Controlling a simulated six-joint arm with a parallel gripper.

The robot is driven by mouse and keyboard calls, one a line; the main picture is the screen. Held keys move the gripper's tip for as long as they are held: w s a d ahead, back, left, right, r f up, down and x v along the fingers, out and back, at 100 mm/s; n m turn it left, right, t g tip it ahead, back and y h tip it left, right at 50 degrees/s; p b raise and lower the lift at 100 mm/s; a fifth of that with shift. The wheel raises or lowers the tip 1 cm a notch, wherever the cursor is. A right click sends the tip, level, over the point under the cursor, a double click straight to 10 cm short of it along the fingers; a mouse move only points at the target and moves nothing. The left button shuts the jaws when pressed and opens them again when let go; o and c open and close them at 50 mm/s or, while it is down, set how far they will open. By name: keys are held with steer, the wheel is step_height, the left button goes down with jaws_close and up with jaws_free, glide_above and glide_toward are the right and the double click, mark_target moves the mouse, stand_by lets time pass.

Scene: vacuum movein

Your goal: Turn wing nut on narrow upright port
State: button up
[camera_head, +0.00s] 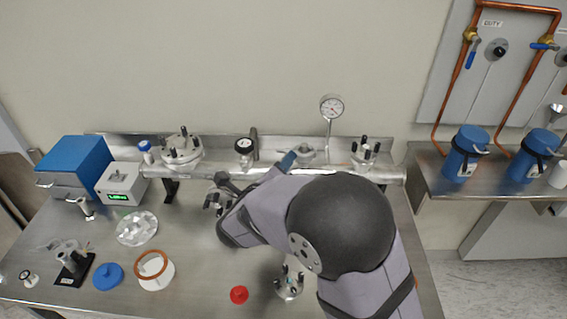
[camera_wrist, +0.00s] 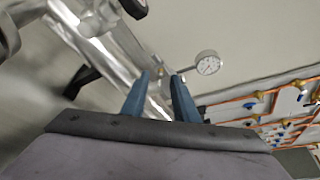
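A silver pipe (camera_head: 325,172) runs along the back of the bench and carries several upright ports. A short upright port (camera_head: 305,154) stands left of the gauge, just beside the blue-grey fingertip of my gripper (camera_head: 287,160). I cannot tell whether they touch. In the wrist view, the two fingers of my gripper (camera_wrist: 160,80) are apart, with the shiny pipe (camera_wrist: 125,50) behind the gap and nothing clearly held. I cannot make out a wing nut; the port's near side is partly hidden by my arm.
A pressure gauge (camera_head: 331,107) rises behind the pipe. A flanged port with dark studs (camera_head: 365,153) stands to the right, and a larger one (camera_head: 182,150) to the left. Loose parts, including a red cap (camera_head: 239,295), lie in front.

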jaws_close()
steer(key=shift+a+f+n+t+h+b, duration=0.15)
steer(key=shift+n+t+h+b, duration=0.3)
steer(key=shift+n+b, duration=0.8)
steer(key=shift+f+n+t+h+b, duration=0.15)
steer(key=shift+n+t+h+b, duration=0.3)
steer(key=shift+n+b, duration=0.75)
steer(key=shift+n, duration=0.25)
jaws_free()
